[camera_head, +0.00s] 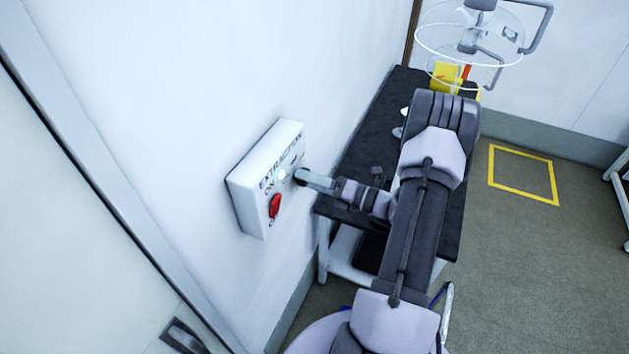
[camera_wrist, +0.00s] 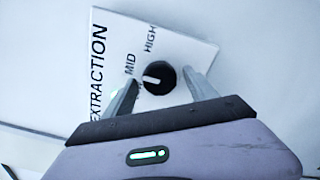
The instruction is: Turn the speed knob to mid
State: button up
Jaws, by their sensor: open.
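The speed knob (camera_wrist: 158,79) is a round black dial on the white EXTRACTION box (camera_wrist: 105,45), with a white pointer mark. In the wrist view the mark points left, a little below the MID label (camera_wrist: 130,63); HIGH (camera_wrist: 150,40) is printed above. A further label is mostly hidden behind the left finger. My gripper (camera_wrist: 160,77) is open, with one finger on each side of the knob; I cannot tell whether they touch it. In the head view my gripper (camera_head: 305,176) reaches the right side of the box (camera_head: 250,185), and its fingers largely cover the knob.
A dark-topped bench (camera_head: 365,150) stands along the wall under my arm. A door handle (camera_head: 185,338) is at lower left.

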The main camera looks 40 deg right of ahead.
jog(key=b+v, duration=0.1)
jog(key=v, duration=1.6)
jog(key=shift+s, duration=0.2)
